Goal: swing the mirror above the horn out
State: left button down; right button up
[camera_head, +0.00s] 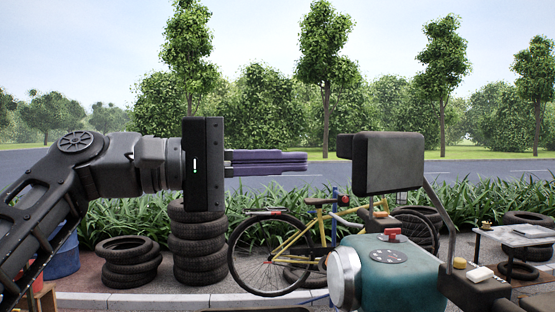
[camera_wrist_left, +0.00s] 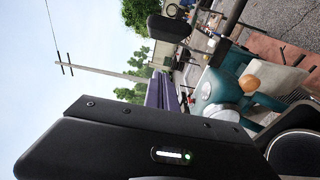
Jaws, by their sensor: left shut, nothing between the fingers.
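The mirror (camera_head: 388,163) is a dark, boxy, rounded panel on a thin arm (camera_head: 436,200), above the teal cart body (camera_head: 385,270). A silver round part (camera_head: 343,278) sits at the body's front below the mirror; I cannot tell if it is the horn. My left gripper (camera_head: 307,162) is shut and empty, its purple fingers pointing right at the mirror's left edge, with a visible gap. In the left wrist view the mirror (camera_wrist_left: 168,30) shows beyond the purple fingers (camera_wrist_left: 160,92). My right gripper is not in view.
Stacked tyres (camera_head: 198,245) and a yellow bicycle (camera_head: 300,250) stand behind on the pavement. A small table (camera_head: 515,235) is at the right. The air around the left fingers is clear up to the mirror.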

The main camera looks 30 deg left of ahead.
aim_at(355, 163)
pick_arm(q)
jog(key=d, duration=0.2)
jog(key=w+d+p, duration=0.1)
jog(key=d, duration=0.2)
jog(key=w+d, duration=0.1)
jog(key=d, duration=0.2)
jog(key=shift+w, duration=0.1)
jog(key=shift+d, duration=0.25)
